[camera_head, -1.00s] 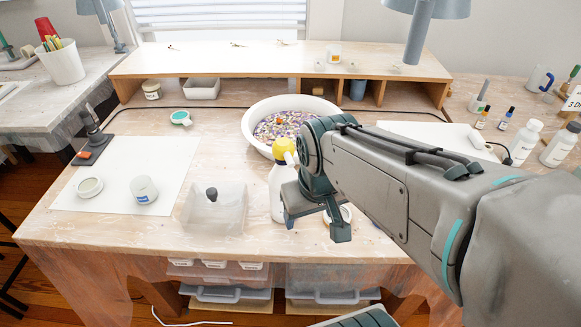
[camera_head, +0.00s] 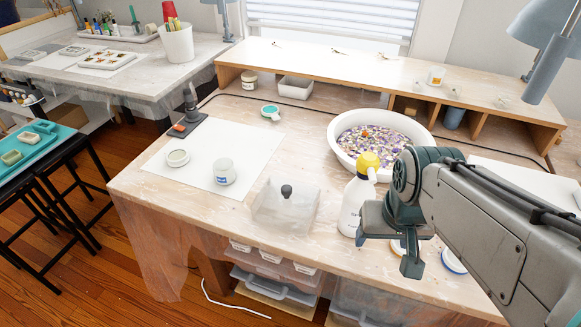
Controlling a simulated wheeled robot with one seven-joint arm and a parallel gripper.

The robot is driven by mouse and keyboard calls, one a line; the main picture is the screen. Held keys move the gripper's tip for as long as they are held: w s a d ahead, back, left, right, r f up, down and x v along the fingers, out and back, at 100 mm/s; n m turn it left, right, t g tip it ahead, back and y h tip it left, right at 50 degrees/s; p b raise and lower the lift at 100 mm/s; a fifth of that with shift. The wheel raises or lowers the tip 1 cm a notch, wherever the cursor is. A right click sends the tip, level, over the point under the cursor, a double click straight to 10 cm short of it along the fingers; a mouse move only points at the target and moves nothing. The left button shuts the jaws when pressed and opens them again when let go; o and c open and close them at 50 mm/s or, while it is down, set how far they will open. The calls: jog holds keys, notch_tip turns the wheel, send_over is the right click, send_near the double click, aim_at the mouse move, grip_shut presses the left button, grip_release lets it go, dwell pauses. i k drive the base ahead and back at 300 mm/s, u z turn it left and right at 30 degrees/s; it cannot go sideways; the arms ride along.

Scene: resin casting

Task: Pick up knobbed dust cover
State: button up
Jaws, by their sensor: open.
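The knobbed dust cover (camera_head: 284,209) is a clear box with a dark round knob on top. It stands upright on the wooden workbench (camera_head: 150,187), near the front edge. My gripper (camera_head: 387,252) is to the right of the cover, above the bench and apart from it. It is open, with nothing seen between its fingers. A white bottle with a yellow top (camera_head: 357,199) stands between the cover and my gripper, and my gripper partly hides it.
A white mat (camera_head: 207,141) with a cup (camera_head: 225,172) and a small dish (camera_head: 178,157) lies left of the cover. A white basin of colourful bits (camera_head: 340,147) stands behind the bottle. Bare bench lies in front of the cover. Plastic drawers (camera_head: 273,287) are below.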

aim_at(284, 205)
jog(key=u, duration=2.2)
jog(key=i, duration=1.65)
jog(key=z, duration=3.95)
